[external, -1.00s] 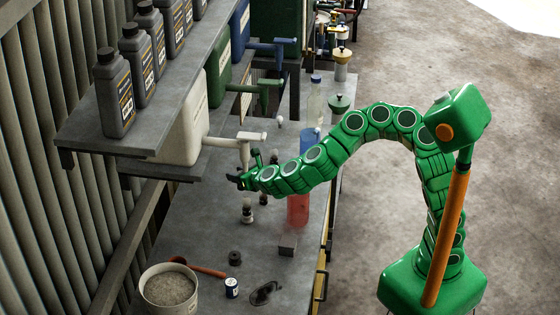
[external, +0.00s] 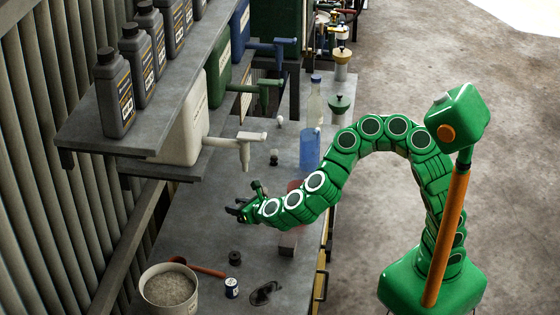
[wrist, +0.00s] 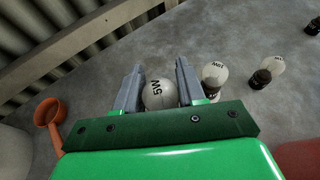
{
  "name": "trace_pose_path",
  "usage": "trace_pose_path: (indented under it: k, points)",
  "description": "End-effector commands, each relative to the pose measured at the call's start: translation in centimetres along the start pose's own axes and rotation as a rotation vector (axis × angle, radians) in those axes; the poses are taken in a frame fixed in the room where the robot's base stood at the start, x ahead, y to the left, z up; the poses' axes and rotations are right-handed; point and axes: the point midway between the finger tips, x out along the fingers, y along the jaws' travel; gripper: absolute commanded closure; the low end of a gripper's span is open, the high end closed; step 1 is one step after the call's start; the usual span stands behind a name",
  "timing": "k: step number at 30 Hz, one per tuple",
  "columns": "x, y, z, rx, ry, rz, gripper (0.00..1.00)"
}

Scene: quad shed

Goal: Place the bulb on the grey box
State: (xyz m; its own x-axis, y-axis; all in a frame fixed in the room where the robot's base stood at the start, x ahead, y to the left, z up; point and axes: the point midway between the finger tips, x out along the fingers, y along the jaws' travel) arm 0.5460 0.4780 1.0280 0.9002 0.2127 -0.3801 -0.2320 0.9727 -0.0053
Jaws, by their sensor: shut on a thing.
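A round white bulb marked 5W (wrist: 158,94) sits between the fingers of my gripper (wrist: 160,70) in the wrist view, and the gripper is shut on it. The lower part of the bulb is hidden behind the gripper's body. In the external view my gripper (external: 236,211) is low over the bench, at the left end of my arm; the bulb cannot be made out there. A small grey box (external: 287,244) lies on the bench to the right of and nearer than my gripper, just below my arm.
Two other white bulbs with black bases, one (wrist: 214,74) close to the right finger and another (wrist: 273,66) farther right, stand nearby. A blue cup (external: 309,150) and a bottle (external: 314,105) stand behind my arm. A bucket (external: 168,312), red scoop (external: 208,270) and goggles (external: 264,293) lie in front.

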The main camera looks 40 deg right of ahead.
Motion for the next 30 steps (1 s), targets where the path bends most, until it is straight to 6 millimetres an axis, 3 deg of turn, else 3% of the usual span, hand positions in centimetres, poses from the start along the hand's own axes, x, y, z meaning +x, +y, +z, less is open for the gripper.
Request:
trace_pose_path:
  k: [6, 14, 24, 30]
  points:
    - [1.0, -0.1, -2.5, -0.005, 0.003, -0.002, 0.91]
    - [1.5, 0.0, -3.6, -0.002, 0.000, -0.001, 0.91]
    - [2.7, -0.1, -6.4, -0.002, 0.001, -0.003, 0.91]
    - [2.8, 0.0, -6.7, 0.000, 0.000, -0.001, 0.91]
